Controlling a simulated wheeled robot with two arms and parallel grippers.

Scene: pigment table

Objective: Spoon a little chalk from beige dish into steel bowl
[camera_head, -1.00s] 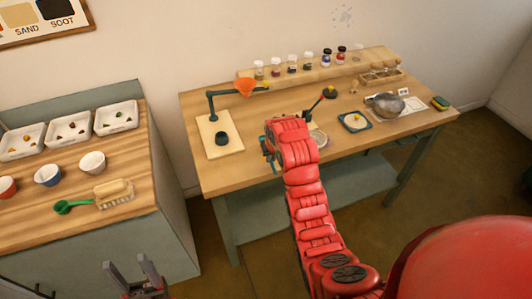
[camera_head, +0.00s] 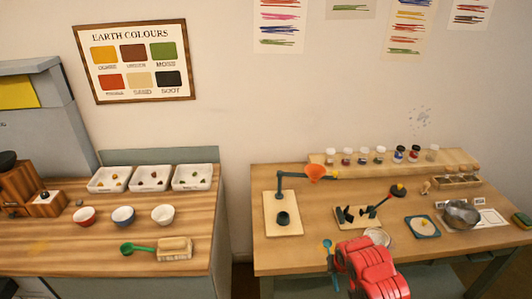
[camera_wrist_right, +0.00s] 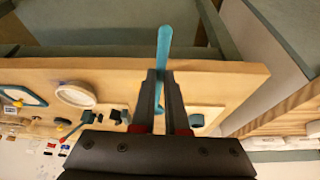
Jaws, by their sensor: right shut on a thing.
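My right gripper (camera_wrist_right: 161,82) is shut on a blue spoon (camera_wrist_right: 163,50), which sticks out beyond the fingertips in the right wrist view. In the head view the spoon (camera_head: 327,245) shows left of my red right arm, at the table's front edge; the arm hides the fingers. A round beige dish (camera_head: 377,236) with pale contents sits just behind the arm; it also shows in the right wrist view (camera_wrist_right: 76,96). The steel bowl (camera_head: 461,213) stands farther right on the table. My left gripper is out of view.
A blue square with a pale round top (camera_head: 422,226) lies between dish and bowl. A dark rack (camera_head: 357,215) stands behind the dish. An orange funnel on a stand (camera_head: 316,172) is at left. Jars (camera_head: 380,155) line the back shelf.

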